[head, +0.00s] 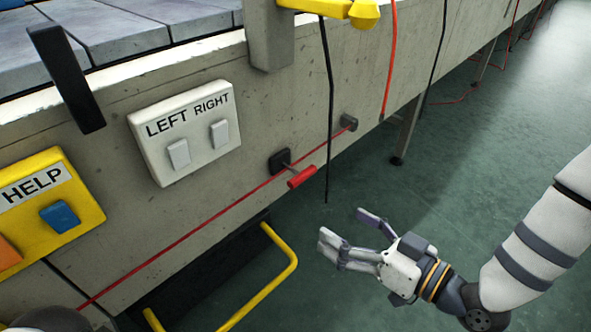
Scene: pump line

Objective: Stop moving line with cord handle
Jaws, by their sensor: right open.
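The red cord handle (302,177) sticks out from a black mount on the side of the line, right of the switch panel. A thin red cord (226,213) runs along the concrete side, past the handle, up to a dark bracket (348,122). The line (150,32) has a grey slatted top at the upper left; one picture does not show whether it moves. My right gripper (345,228) is open and empty, below and right of the handle, apart from it. My left gripper is not in view.
A white panel (156,137) marked LEFT RIGHT and a yellow HELP box (87,208) with a blue button are on the side. A yellow rail (290,262) juts out below. Black and red cables (390,60) hang at the top.

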